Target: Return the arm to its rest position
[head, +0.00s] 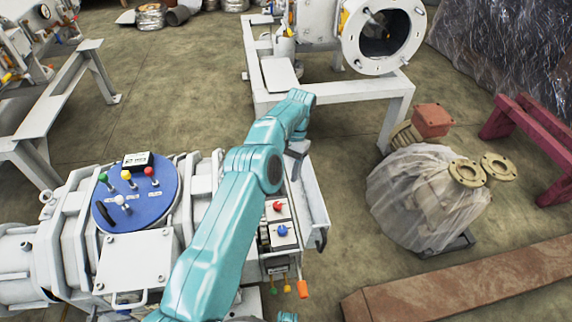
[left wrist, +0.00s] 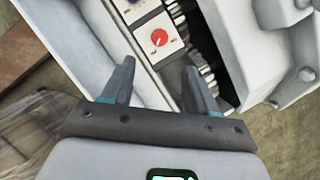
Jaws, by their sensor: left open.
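My left arm, teal, stretches up across the middle of the head view, over the white machine (head: 130,272). My left gripper (head: 296,160) is at its far end, partly hidden behind the arm, above the machine's narrow open compartment. In the left wrist view my left gripper (left wrist: 158,82) shows two spread fingers with nothing between them. Beyond them is a panel with a red knob (left wrist: 159,38), apart from the fingers as far as I can tell. In the head view the panel carries a red knob (head: 277,206) and a blue knob (head: 282,230). My right gripper is not in view.
A blue round panel (head: 160,205) with small colored levers is on the machine at left. A plastic-wrapped pump (head: 415,200) stands on the floor at right, near a rusty beam (head: 470,285). A white frame (head: 330,105) stands behind. Floor between is clear.

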